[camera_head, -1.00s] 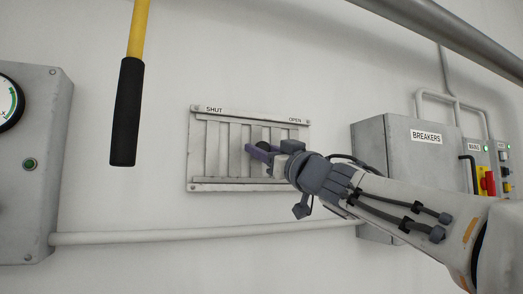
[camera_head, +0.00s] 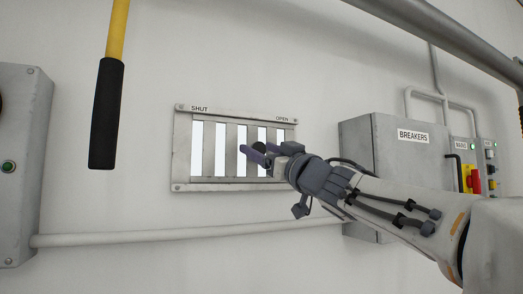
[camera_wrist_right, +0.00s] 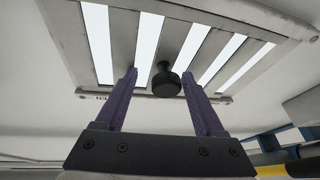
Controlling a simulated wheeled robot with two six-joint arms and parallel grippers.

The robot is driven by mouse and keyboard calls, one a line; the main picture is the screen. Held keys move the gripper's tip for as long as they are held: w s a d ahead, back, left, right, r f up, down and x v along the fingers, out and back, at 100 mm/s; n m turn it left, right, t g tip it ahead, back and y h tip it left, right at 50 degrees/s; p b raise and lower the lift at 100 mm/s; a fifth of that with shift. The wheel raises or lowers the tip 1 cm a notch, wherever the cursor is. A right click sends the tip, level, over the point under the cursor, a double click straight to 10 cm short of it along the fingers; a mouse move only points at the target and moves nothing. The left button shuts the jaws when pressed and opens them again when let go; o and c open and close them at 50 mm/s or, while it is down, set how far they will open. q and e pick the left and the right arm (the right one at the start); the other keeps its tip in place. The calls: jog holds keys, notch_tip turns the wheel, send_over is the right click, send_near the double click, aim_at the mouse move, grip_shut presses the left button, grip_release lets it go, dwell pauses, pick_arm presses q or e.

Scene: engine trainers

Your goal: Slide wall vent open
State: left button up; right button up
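The wall vent (camera_head: 183,150) is a grey metal frame marked SHUT at its upper left and OPEN at its upper right. Bright gaps show between its upright slats, so it stands open; they also show in the right wrist view (camera_wrist_right: 99,42). A dark round knob (camera_head: 259,147) sticks out from the slats towards the right. My right gripper (camera_head: 256,155) is at the knob. In the right wrist view its two purple fingers are apart, with the knob (camera_wrist_right: 166,83) between them and gaps on both sides. My left gripper is not in view.
A grey breaker box (camera_head: 395,160) with switches stands to the right of the vent. A yellow bar with a black grip (camera_head: 106,115) hangs at the left, near a grey panel (camera_head: 22,150). A pipe (camera_head: 150,236) runs below the vent.

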jog(key=shift+a, duration=0.15)
jog(key=b+v, duration=0.4)
jog(key=v, duration=0.6)
jog(key=shift+s, duration=0.2)
jog(key=shift+f, duration=0.2)
